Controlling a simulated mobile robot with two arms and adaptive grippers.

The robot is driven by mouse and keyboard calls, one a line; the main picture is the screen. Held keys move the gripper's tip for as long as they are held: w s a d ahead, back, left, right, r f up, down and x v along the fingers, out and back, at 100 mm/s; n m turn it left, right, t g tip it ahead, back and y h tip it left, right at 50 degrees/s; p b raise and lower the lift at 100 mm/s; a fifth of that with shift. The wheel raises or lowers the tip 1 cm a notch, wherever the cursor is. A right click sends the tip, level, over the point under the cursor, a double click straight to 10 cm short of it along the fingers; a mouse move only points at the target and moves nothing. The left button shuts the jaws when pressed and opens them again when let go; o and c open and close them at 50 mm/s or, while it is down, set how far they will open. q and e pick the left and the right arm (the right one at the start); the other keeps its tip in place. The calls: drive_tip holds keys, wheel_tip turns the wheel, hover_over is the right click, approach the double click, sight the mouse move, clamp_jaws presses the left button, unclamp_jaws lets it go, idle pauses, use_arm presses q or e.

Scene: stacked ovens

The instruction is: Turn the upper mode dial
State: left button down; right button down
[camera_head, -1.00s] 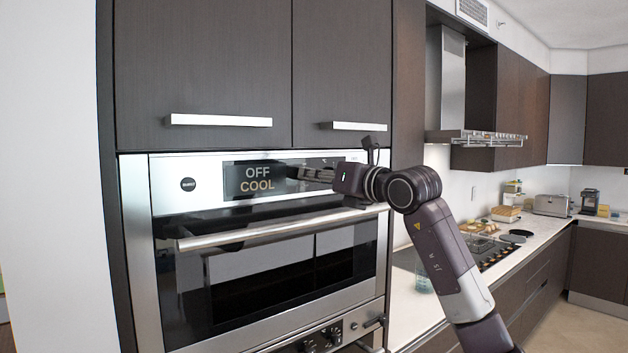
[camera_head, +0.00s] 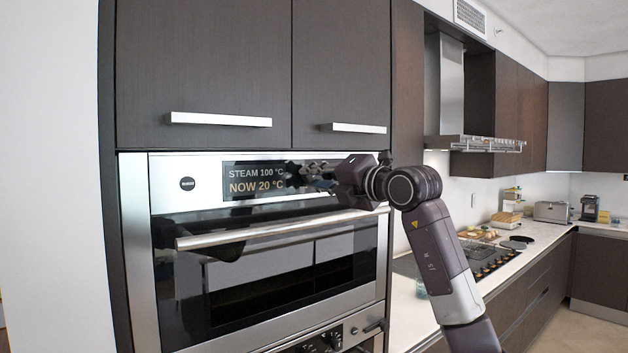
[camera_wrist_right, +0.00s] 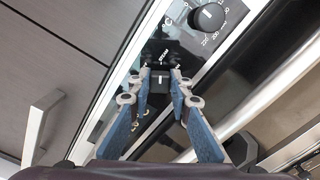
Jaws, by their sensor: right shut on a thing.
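The upper oven (camera_head: 160,195) has a silver front and a display (camera_head: 255,179) that reads "STEAM 100 °C" and "NOW 20 °C". The upper mode dial (camera_wrist_right: 158,79) is a small black knob with a white mark, and "STEAM" is printed close to it in the right wrist view. My right gripper (camera_head: 308,174) reaches the control panel from the right. In the right wrist view its blue fingers (camera_wrist_right: 161,74) are shut on the mode dial, one on each side. In the head view the gripper hides the dial. My left gripper is not in view.
A second black dial (camera_wrist_right: 208,17), ringed with numbers, sits beside the mode dial. The oven's long handle (camera_head: 260,231) sticks out below the panel. Cupboard handles (camera_head: 220,120) are above. A lower oven (camera_head: 335,338) shows below, and a counter with a cooktop (camera_head: 485,258) is to the right.

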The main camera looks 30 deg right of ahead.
drive_tip(key=shift+r+m, duration=0.1)
drive_tip(key=shift+m, duration=0.2)
drive_tip(key=c, duration=1.8)
unclamp_jaws()
drive_tip(key=shift+d, duration=0.1)
drive_tip(key=shift+o, duration=0.2)
drive_tip(key=shift+s, duration=0.15)
drive_tip(key=s, duration=1.1)
drive_tip(key=shift+s+d, duration=0.4)
drive_tip(key=shift+d, duration=0.05)
